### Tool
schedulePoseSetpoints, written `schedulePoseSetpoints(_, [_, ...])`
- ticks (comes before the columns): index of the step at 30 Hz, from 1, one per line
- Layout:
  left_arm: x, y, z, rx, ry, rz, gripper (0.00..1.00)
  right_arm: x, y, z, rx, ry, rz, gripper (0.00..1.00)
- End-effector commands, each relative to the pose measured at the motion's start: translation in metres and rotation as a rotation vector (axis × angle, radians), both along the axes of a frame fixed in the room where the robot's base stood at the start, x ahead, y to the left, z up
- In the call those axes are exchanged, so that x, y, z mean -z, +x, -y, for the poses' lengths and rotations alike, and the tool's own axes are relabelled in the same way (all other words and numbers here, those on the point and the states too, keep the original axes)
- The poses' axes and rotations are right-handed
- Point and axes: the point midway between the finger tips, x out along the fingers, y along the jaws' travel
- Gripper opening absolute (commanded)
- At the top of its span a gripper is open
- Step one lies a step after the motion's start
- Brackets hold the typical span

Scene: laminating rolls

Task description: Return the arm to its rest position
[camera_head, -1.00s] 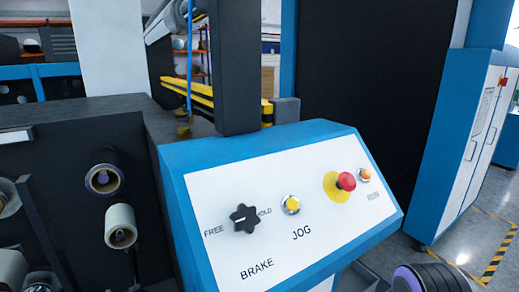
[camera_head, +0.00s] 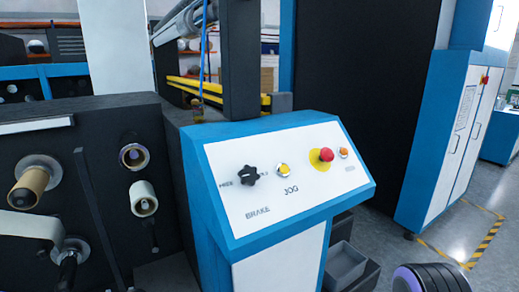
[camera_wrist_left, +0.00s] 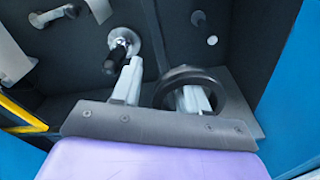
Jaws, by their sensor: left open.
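My left gripper (camera_wrist_left: 163,82) shows in the left wrist view, with its two pale fingers apart and nothing visible between them. Behind the left finger is a crank with a black grip (camera_wrist_left: 115,58) on a metal hub. Behind the right finger is a dark ring-shaped part (camera_wrist_left: 232,98), partly covered by that finger. How far the fingers are from these parts is hard to tell.
The blue and white control panel (camera_head: 286,218) with a black knob (camera_head: 248,175) and red button (camera_head: 326,154) stands centrally. The dark roll machine (camera_head: 90,150) is at left, with a brown roll (camera_head: 30,187). A grey bin (camera_head: 345,263) lies low beside the panel. Floor shows at right.

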Motion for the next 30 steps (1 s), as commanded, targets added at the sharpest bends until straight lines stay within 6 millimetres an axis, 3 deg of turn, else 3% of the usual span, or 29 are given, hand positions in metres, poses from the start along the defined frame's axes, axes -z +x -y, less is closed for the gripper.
schedulePoseSetpoints(11, [0.016, 0.004, 0.017, 0.145, 0.308, -0.279, 0.43, 0.000, 0.000, 0.000, 0.000, -0.001, 0.001, 0.43])
schedulePoseSetpoints(14, [0.031, 0.000, 0.027, 0.232, 0.452, -0.422, 0.43, 0.000, 0.000, 0.000, 0.000, -0.001, 0.001, 0.43])
schedulePoseSetpoints(19, [0.086, -0.027, 0.053, 0.503, 0.806, -0.763, 0.43, 0.000, 0.000, 0.000, 0.000, 0.000, 0.000, 0.43])
schedulePoseSetpoints(23, [0.140, -0.072, 0.068, 0.780, 1.096, -1.030, 0.43, 0.000, 0.000, 0.000, 0.000, 0.000, 0.000, 0.43])
schedulePoseSetpoints(26, [0.186, -0.130, 0.072, 1.074, 1.340, -1.250, 0.43, 0.000, 0.000, 0.000, 0.000, 0.000, 0.000, 0.43])
schedulePoseSetpoints(27, [0.202, -0.158, 0.069, 1.204, 1.434, -1.335, 0.43, 0.000, 0.000, 0.000, 0.000, 0.000, 0.000, 0.43])
schedulePoseSetpoints(30, [0.229, -0.222, 0.055, 1.475, 1.591, -1.504, 0.43, 0.000, 0.000, 0.000, 0.000, 0.000, 0.000, 0.43])
